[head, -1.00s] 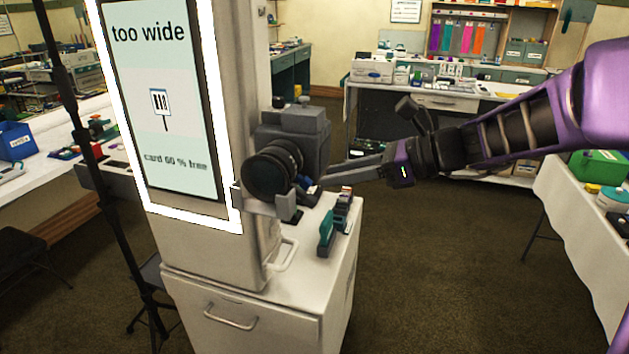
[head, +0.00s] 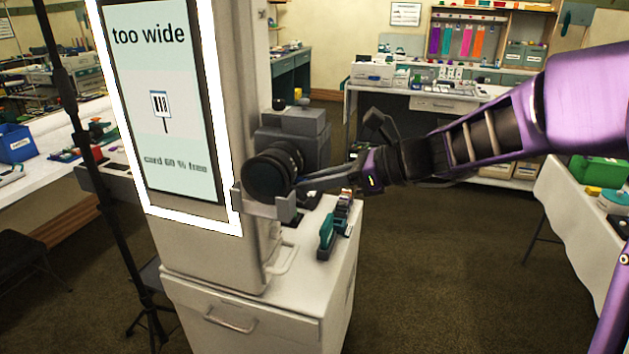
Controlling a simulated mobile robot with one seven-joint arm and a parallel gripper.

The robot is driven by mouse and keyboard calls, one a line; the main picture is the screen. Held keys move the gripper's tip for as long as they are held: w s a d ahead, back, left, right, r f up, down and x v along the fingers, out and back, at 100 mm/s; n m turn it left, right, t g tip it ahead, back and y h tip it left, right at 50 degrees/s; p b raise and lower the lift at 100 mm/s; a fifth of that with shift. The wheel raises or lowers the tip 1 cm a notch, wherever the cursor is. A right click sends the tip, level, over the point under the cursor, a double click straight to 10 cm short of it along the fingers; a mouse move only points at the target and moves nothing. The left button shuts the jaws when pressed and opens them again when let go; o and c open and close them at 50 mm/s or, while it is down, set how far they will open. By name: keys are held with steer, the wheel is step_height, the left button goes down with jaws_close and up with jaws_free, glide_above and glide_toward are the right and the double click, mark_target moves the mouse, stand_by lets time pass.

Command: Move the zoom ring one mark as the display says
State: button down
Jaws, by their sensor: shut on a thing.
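The display (head: 165,130) on the white booth column reads "too wide" over a small sign picture, with "card 60 % free" below. The grey camera (head: 300,132) is beside the column, its dark lens pointing toward the front left. The zoom ring (head: 287,158) is part of the ribbed lens barrel; its marks are too small to read. My gripper (head: 298,186) reaches in from the right, with its fingers shut at the lower right side of the lens, on the zoom ring. The exact contact is partly hidden.
A grey bracket (head: 262,204) sits just below the lens, close to my fingers. Small teal and dark items (head: 328,233) lie on the white cabinet (head: 285,292) under the camera. A black stand pole (head: 80,120) rises at left.

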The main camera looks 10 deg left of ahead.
steer(key=shift+r+h+p, duration=0.6)
steer(key=shift+r+p, duration=0.1)
steer(key=shift+p, duration=0.4)
steer(key=shift+h, duration=0.4)
steer(key=shift+d+r+h, duration=0.2)
steer(key=shift+r+h, duration=0.35)
steer(key=shift+h, duration=0.65)
steer(key=c, duration=1.1)
jaws_free()
steer(key=shift+r, duration=0.1)
steer(key=v, duration=1.7)
steer(key=shift+w+d, duration=0.15)
steer(key=shift+d, duration=0.05)
